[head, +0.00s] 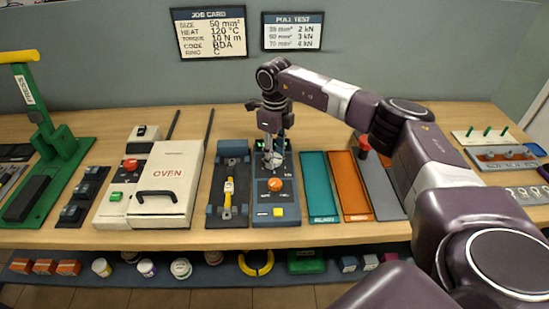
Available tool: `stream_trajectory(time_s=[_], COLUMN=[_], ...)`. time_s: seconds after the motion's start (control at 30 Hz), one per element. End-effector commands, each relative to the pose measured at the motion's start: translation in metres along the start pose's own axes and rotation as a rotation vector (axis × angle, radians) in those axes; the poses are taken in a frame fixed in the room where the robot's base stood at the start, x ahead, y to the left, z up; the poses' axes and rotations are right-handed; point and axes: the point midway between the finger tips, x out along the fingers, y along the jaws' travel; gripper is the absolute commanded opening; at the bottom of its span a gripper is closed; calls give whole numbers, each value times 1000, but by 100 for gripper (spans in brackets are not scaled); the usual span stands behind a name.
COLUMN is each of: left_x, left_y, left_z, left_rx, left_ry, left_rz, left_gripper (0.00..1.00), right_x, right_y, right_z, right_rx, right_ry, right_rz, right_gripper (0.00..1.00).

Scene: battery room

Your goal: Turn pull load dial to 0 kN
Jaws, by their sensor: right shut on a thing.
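The pull tester's control panel (291,211) is a narrow dark blue-grey unit near the middle of the bench. It carries an orange knob (275,185), a yellow button (278,212) and a small green-lit display (260,143) near its back. My right gripper (273,160) points down over the back part of the panel, behind the orange knob. It is shut on the pull load dial, which the fingers mostly hide. The dial's pointer and value cannot be read. My left gripper is not in view.
Left of the panel is a test bed (227,217) with a yellow tool, then a white oven (160,180) and a green press (62,150). A teal tray (317,185) and an orange tray (350,185) lie right. A job card (209,32) hangs on the wall.

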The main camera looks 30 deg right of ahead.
Motion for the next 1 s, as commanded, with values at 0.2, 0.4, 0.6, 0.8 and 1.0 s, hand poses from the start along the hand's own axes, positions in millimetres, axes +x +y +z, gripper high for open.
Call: stream_trajectory(time_s=[0.2,0.4,0.6,0.8,1.0], left_x=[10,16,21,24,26], left_y=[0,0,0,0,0], left_z=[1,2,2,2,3], left_rx=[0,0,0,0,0], left_ry=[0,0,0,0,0], left_rz=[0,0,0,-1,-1], left_gripper=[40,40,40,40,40], right_x=[0,-1,-1,-2,-2], right_y=[-2,-3,-4,-4,-5], right_z=[1,2,2,3,3], right_rx=[-204,-393,-567,-707,-799], right_ry=[-5,-5,-5,-5,-5], right_rz=[-2,-3,-4,-5,-5], right_gripper=[12,12,12,12,12])
